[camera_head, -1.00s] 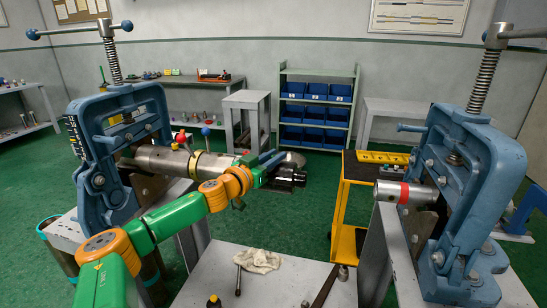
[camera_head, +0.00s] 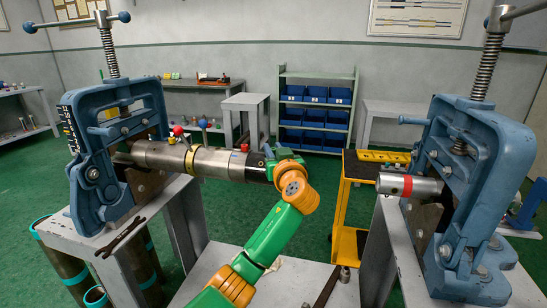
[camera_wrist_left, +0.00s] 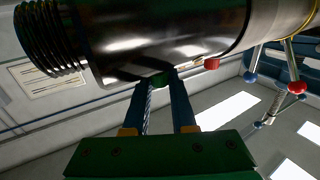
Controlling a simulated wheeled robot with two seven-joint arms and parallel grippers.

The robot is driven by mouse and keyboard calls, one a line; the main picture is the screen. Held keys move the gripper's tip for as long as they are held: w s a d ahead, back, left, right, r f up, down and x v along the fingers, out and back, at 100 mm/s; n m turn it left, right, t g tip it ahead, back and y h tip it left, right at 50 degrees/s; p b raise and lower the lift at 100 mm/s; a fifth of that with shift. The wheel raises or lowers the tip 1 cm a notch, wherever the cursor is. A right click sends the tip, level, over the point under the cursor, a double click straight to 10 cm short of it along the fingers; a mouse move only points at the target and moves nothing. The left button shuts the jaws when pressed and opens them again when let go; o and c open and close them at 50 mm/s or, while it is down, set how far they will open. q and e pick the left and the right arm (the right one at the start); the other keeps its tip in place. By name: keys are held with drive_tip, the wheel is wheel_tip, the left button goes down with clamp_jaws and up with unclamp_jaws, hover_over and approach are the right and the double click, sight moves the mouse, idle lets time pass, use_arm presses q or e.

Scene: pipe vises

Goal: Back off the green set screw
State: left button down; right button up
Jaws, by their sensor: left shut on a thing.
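A steel pipe tool (camera_head: 215,163) with a yellow band lies level, clamped in the left blue vise (camera_head: 105,150). In the wrist view its dark barrel (camera_wrist_left: 160,40) and threaded end (camera_wrist_left: 45,40) fill the top. The green set screw (camera_wrist_left: 162,79) shows small at the barrel, between my left fingertips. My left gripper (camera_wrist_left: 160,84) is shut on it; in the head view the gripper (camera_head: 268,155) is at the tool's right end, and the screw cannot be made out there. A red screw (camera_wrist_left: 211,64) sits beside it on the barrel. My right gripper is not in view.
A yellow cart (camera_head: 348,210) and blue-bin shelf (camera_head: 316,115) stand behind.

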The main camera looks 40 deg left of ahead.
use_arm(q)
drive_tip(key=shift+f+n+g+y+b, duration=0.1)
drive_tip(key=shift+n+g+y+b, duration=0.95)
drive_tip(key=shift+n+g, duration=0.95)
drive_tip(key=shift+g, duration=0.8)
drive_tip(key=c, duration=0.8)
unclamp_jaws()
drive_tip(key=shift+o, duration=0.3)
drive_tip(key=shift+w+a+f, duration=0.1)
drive_tip(key=shift+a, duration=0.1)
drive_tip(key=b+v, duration=0.1)
drive_tip(key=v, duration=0.5)
drive_tip(key=shift+d+f+b, duration=0.15)
drive_tip(key=shift+d+b, duration=0.1)
drive_tip(key=shift+b, duration=0.05)
drive_tip(key=shift+d, duration=0.35)
